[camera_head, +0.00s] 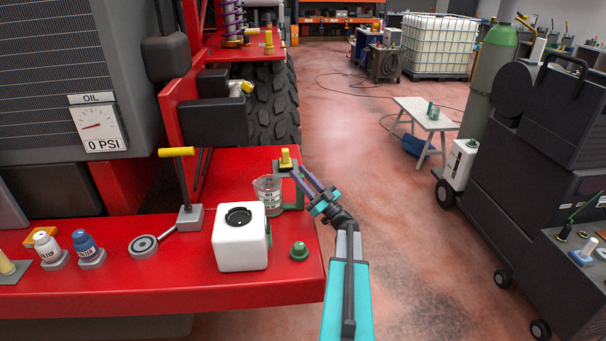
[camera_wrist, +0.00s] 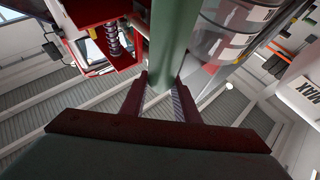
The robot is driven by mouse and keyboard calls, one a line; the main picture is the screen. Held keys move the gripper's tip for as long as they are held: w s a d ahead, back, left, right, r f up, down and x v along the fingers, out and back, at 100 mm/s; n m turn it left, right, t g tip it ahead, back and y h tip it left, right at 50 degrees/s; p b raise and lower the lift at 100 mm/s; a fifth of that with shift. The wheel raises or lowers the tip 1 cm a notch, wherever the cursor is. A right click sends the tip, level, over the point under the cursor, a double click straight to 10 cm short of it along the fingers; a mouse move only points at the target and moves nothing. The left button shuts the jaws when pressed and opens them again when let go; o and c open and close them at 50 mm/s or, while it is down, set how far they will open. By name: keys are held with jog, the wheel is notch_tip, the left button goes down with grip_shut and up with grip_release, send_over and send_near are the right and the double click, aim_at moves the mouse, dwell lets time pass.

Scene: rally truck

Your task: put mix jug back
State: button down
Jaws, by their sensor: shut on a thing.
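The mix jug (camera_head: 267,196) is a clear, marked beaker with a green handle, at the back of the red truck ledge (camera_head: 195,285). My gripper (camera_head: 301,181) is shut on the jug's green handle from the right side. In the wrist view the green handle (camera_wrist: 168,40) runs between my two fingers (camera_wrist: 163,98), and the clear jug body (camera_wrist: 232,28) is at the upper right. The jug looks upright. I cannot tell whether its base touches the ledge. Its lower front is partly hidden by the white container.
A white container (camera_head: 240,245) with a black opening stands just in front of the jug. A green cap (camera_head: 299,250) lies right of it. A yellow-topped fitting (camera_head: 286,159) is behind. A grey bench (camera_head: 427,116) stands on open floor to the right.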

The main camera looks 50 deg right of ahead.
jog(key=shift+f, duration=0.3)
jog(key=c, duration=1.4)
grip_release()
jog(key=shift+o, duration=0.2)
jog(key=shift+s, duration=0.1)
jog(key=b+v, duration=0.4)
jog(key=v, duration=0.7)
jog(key=shift+s+f+b, duration=0.2)
jog(key=shift+s+b, duration=0.15)
jog(key=shift+b, duration=0.05)
